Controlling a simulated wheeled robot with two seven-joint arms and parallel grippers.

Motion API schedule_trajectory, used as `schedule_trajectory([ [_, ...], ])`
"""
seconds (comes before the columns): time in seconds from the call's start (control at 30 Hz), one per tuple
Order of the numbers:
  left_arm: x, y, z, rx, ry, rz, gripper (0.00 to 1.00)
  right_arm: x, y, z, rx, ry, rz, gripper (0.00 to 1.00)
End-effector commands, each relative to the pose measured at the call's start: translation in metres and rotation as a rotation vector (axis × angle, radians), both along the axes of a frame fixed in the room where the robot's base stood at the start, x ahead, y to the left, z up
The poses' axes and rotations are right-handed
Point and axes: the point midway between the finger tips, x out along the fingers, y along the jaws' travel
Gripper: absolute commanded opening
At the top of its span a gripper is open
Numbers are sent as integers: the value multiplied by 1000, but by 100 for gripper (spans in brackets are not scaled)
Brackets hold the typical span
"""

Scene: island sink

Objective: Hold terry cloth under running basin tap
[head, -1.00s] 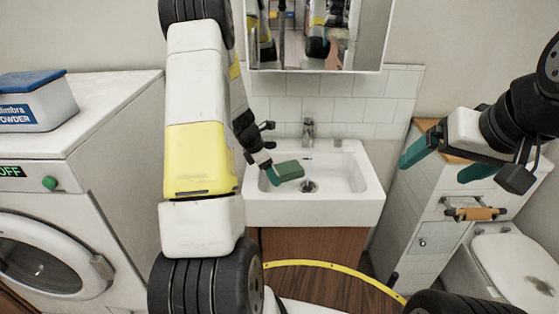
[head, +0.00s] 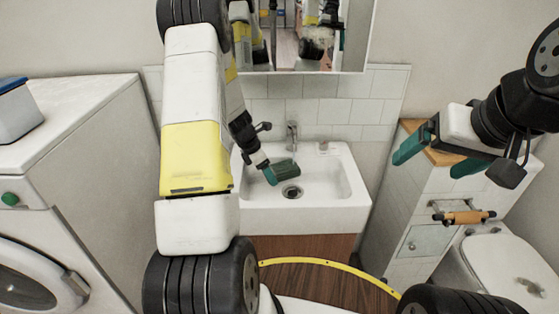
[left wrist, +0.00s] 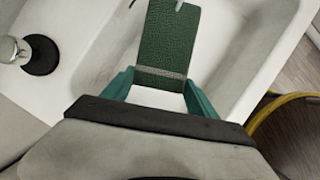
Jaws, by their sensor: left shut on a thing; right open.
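The terry cloth is dark green (head: 286,171); in the left wrist view it extends as a flat textured strip (left wrist: 165,45). My left gripper (head: 268,172) is shut on it and holds it over the white basin (head: 345,190), just left of and behind the drain. The teal fingers of this gripper (left wrist: 160,92) show at the cloth's near end. The chrome basin tap (head: 292,134) stands at the back rim, behind the cloth. I cannot make out any water stream. My right gripper (head: 438,158) is open and empty, beside the cabinet.
A mirror (head: 300,40) hangs above the basin. A washing machine (head: 60,200) stands at left with a blue-lidded box (head: 15,110). A tiled cabinet (head: 405,190) with a wooden-handled rail (head: 465,217) and a toilet (head: 500,262) are at right. The basin's right side is clear.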

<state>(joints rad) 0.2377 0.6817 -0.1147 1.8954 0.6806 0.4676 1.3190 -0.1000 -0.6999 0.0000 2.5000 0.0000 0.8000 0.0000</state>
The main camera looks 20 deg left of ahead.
Motion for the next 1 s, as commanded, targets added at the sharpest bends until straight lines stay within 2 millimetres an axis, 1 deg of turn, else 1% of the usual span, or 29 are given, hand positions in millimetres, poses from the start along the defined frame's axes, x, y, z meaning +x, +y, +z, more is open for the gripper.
schedule_trajectory([
  [0.37, -1, 0, 0, 0, 0, 0, 22, 0, 0, 0, 0, 0, 0, 89],
  [1.0, -49, -10, 0, 0, 1, 2, 22, 0, 0, 0, 0, 0, 0, 89],
])
